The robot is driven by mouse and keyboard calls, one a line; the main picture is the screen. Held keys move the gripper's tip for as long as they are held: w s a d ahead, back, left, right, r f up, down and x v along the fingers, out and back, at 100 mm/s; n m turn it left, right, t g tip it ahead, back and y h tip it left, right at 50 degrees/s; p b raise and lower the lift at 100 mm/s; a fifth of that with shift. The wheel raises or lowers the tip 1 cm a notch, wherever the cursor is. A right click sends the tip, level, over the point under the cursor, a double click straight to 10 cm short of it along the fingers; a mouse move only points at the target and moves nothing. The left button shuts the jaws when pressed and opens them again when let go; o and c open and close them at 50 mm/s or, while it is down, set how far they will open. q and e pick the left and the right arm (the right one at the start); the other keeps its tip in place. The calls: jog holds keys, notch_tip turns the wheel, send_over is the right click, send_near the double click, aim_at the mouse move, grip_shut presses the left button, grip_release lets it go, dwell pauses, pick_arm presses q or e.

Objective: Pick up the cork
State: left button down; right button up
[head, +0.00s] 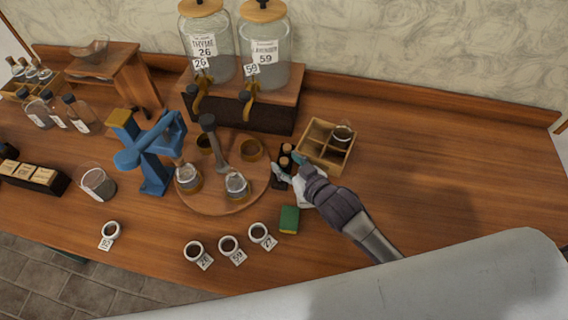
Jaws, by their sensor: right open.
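Small tan corks (286,148) sit in a dark holder right of the round wooden board. Another cork (284,162) shows just in front of it, close to my fingers. My right gripper (285,168) reaches in from the lower right, with its fingers spread over the front part of the holder. It is open, and I see nothing held in it. The fingers hide part of the holder, and I cannot tell whether they touch a cork. My left gripper is not in view.
A divided wooden box (313,152) stands just right of the corks. A green sponge (289,220) lies in front. Flasks stand on the round board (222,205), beside a blue stand (150,150). Glass dispensers (264,52) stand behind. The table's right side is clear.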

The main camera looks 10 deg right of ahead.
jog(key=shift+c, duration=0.3)
jog(key=c, duration=0.7)
